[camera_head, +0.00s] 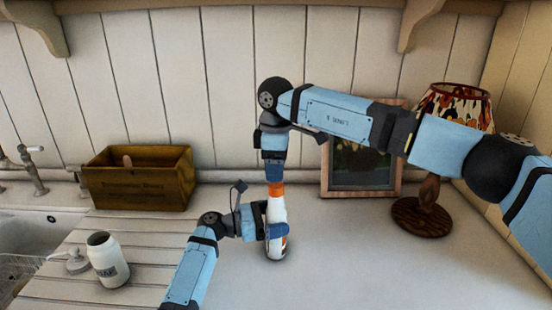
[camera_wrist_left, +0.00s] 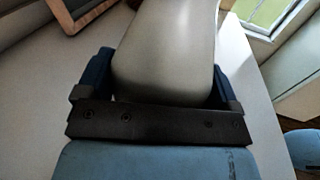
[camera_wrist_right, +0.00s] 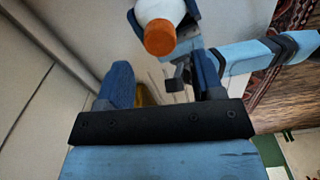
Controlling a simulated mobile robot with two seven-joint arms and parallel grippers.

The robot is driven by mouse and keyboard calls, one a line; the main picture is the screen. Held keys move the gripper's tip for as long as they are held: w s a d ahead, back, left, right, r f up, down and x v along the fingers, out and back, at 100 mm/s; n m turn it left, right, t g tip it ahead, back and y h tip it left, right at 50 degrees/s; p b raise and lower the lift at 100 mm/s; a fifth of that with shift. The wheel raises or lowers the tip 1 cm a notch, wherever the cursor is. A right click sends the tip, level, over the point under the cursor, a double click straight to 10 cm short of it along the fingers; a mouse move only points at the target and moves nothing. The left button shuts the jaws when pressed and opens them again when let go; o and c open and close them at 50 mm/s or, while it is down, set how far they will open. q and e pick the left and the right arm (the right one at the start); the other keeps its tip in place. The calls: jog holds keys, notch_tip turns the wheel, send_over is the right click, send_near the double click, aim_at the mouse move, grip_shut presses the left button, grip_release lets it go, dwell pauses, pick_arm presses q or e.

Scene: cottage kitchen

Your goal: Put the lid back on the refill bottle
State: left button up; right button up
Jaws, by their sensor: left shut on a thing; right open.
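The refill bottle (camera_head: 278,209) is white and stands about upright on the counter. Its orange lid (camera_head: 276,189) sits on top of the neck; I cannot tell how tightly. My left gripper (camera_head: 270,228) is shut around the bottle's body, which fills the space between its fingers in the left wrist view (camera_wrist_left: 165,55). My right gripper (camera_head: 275,175) points down just above the lid, open and empty. In the right wrist view the orange lid (camera_wrist_right: 160,38) shows beyond the open fingers, not between them.
An open white soap jar (camera_head: 108,260) stands at the left, with a pale lid (camera_head: 77,262) beside it. A wooden box (camera_head: 140,180) is at the back left. A picture frame (camera_head: 390,192) and a lamp (camera_head: 424,218) stand at the back right. The front right counter is clear.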

jog(key=n, duration=0.6)
jog(key=shift+r+n, duration=0.25)
jog(key=shift+n, duration=0.15)
jog(key=n, duration=0.4)
jog(key=shift+r, duration=0.1)
jog(key=n, duration=0.6)
jog(key=shift+r, duration=0.2)
jog(key=n, duration=0.4)
jog(key=shift+r+n, duration=0.15)
jog(key=shift+n, duration=0.25)
jog(key=n, duration=0.4)
jog(key=shift+r, duration=0.15)
jog(key=n, duration=0.6)
jog(key=shift+r+n, duration=0.2)
jog(key=shift+n, duration=0.2)
jog(key=n, duration=0.4)
jog(key=shift+r, duration=0.1)
jog(key=n, duration=0.5)
jog(key=shift+r, duration=0.15)
